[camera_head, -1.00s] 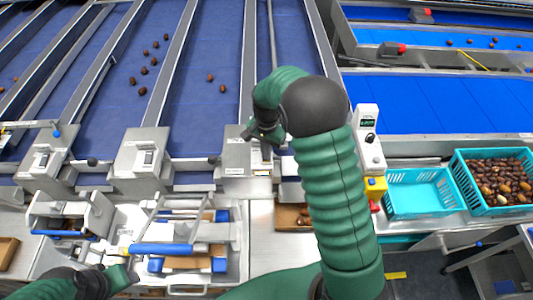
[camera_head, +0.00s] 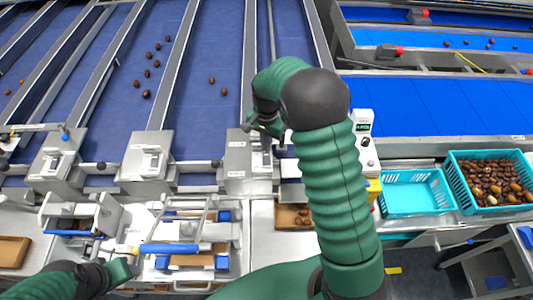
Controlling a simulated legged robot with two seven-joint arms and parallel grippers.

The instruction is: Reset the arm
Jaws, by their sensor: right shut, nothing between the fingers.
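My right arm, in a green ribbed sleeve, rises from the bottom centre and bends left at a dark elbow. Its gripper (camera_head: 262,128) is shut and empty, above the metal housing at the near end of the conveyor lanes. My left arm comes in at the bottom left. Its gripper (camera_head: 122,268) is low beside the blue-handled metal fixture, and its fingers are too unclear to tell open from shut.
Dates (camera_head: 147,94) lie on the blue belts (camera_head: 205,120). A small tray with dates (camera_head: 285,214) sits below my right forearm. An empty turquoise crate (camera_head: 415,207) and a date-filled crate (camera_head: 460,198) stand at right. A brown tray (camera_head: 14,252) lies far left.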

